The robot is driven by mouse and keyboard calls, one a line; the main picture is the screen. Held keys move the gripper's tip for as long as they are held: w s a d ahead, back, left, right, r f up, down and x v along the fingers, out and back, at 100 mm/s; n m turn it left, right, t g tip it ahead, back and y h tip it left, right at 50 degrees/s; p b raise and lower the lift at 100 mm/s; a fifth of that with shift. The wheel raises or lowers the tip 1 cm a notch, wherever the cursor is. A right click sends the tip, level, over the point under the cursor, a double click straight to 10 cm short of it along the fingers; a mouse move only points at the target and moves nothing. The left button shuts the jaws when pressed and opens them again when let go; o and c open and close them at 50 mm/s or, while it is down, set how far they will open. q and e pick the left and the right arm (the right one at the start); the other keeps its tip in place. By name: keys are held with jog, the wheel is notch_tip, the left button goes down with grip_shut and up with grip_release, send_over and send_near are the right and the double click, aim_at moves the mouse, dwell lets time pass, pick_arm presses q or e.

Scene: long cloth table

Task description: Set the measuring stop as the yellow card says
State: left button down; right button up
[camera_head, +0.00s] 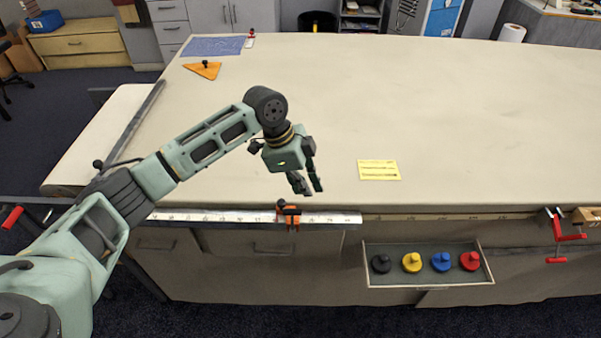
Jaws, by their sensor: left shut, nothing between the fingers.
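The yellow card (379,170) lies flat on the cloth table, right of centre near the front edge; its printed lines are too small to read. A white measuring scale (225,217) runs along the table's front edge. The orange measuring stop (294,222) with a dark knob sits on this scale, toward its right end. My left gripper (309,190) is shut and empty, pointing down above the table just behind the stop, apart from it and left of the card. My right gripper is not in view.
A shallow tray (424,285) below the front edge holds black, yellow, blue and red knobbed pieces. Red-handled clamps (567,237) are at the right edge. An orange triangle (203,69) and blue sheet (213,46) lie far left. The table's middle and right are clear.

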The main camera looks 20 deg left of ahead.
pick_arm(q)
jog(key=f+p, duration=0.1)
jog(key=f, duration=0.1)
jog(key=a+f+p, duration=0.1)
jog(key=f, duration=0.2)
jog(key=shift+w+a+p, duration=0.2)
jog(key=shift+p, duration=0.15)
jog(key=shift+s+a, duration=0.15)
jog(key=shift+a, duration=0.2)
jog(key=shift+a+f, duration=0.1)
jog(key=shift+a, duration=0.05)
jog(key=shift+f, duration=0.1)
jog(key=s+a, duration=0.1)
jog(key=a, duration=0.2)
jog(key=s+a, duration=0.1)
jog(key=a, duration=0.2)
jog(key=a+p, duration=0.1)
jog(key=a, duration=0.2)
jog(key=shift+s+a, duration=0.4)
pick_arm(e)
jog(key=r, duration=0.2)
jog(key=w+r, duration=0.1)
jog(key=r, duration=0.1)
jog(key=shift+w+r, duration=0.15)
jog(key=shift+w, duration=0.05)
pick_arm(q)
jog(key=shift+w+d, duration=0.1)
jog(key=shift+d, duration=0.05)
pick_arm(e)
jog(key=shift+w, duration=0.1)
